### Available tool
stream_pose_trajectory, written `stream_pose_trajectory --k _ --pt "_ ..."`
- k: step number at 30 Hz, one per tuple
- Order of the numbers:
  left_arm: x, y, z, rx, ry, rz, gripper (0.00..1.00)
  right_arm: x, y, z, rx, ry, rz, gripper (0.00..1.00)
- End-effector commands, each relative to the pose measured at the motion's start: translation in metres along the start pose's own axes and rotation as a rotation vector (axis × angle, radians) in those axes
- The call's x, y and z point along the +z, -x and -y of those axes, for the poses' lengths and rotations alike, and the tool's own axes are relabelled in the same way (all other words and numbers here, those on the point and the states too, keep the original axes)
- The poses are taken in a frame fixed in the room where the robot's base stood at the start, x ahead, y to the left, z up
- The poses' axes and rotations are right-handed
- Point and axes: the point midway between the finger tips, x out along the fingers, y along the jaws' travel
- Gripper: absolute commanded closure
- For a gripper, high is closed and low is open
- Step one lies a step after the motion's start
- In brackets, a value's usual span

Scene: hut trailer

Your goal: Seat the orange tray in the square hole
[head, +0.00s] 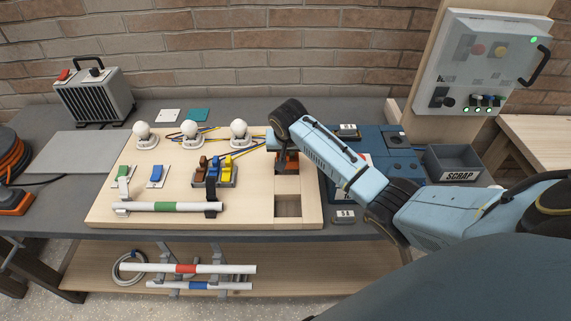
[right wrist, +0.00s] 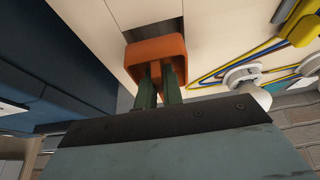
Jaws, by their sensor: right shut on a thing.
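The orange tray (head: 288,168) is at the right part of the light wooden board (head: 250,208), just behind the square hole (head: 288,207) in the head view. My right gripper (head: 287,153) is over the tray, pointing down, and shut on it. In the right wrist view the green fingers (right wrist: 158,83) reach into the tray (right wrist: 148,49). The dark hole (right wrist: 155,32) shows beyond the tray, partly covered by it. I cannot tell how high the tray is above the board. My left gripper is not in view.
A white tube with a green band (head: 165,207) lies along the board's front. Lamps (head: 240,130) and coloured levers (head: 213,168) stand to the left of the tray. A blue case (head: 370,148) and a grey scrap bin (head: 455,165) are to the right.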

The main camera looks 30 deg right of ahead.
Motion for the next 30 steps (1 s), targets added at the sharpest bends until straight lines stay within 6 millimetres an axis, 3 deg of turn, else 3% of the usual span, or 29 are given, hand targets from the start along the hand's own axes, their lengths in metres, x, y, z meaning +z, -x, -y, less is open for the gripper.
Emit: stream_pose_trajectory --k 11,24,25,30 --pt "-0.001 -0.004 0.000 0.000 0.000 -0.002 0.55 0.017 -0.041 0.001 0.000 -0.001 0.001 1.00" --pt "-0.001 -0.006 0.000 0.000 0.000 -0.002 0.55 0.020 -0.047 0.001 -0.001 -0.001 0.000 1.00" --pt "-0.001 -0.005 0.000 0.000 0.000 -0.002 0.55 0.019 -0.046 0.000 -0.001 -0.001 0.000 0.88" --pt "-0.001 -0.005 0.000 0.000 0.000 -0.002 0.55 0.019 -0.046 0.000 -0.001 -0.001 -0.001 0.70"
